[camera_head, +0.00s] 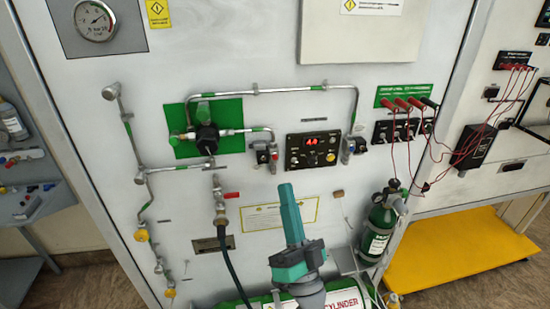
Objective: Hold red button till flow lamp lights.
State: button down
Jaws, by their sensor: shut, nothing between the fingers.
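The depth gap to the panel cannot be told.
Metal pipes (285,91) and a dark regulator (207,138) are left of and above the box. Red cables (396,150) hang at the right. A green cylinder (377,235) stands lower right; another cylinder lies below my gripper. A yellow platform (455,255) is farther right.

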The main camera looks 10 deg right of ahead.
aim_at(275, 158)
jog(key=w, duration=0.8)
jog(key=shift+w, duration=0.3)
jog(key=shift+w+a, duration=0.1)
jog(key=shift+w, duration=0.05)
dwell(0.6)
jog(key=shift+a, duration=0.15)
jog(key=shift+d, duration=0.2)
jog(key=shift+a, duration=0.1)
dwell(0.6)
jog(key=shift+w, duration=0.5)
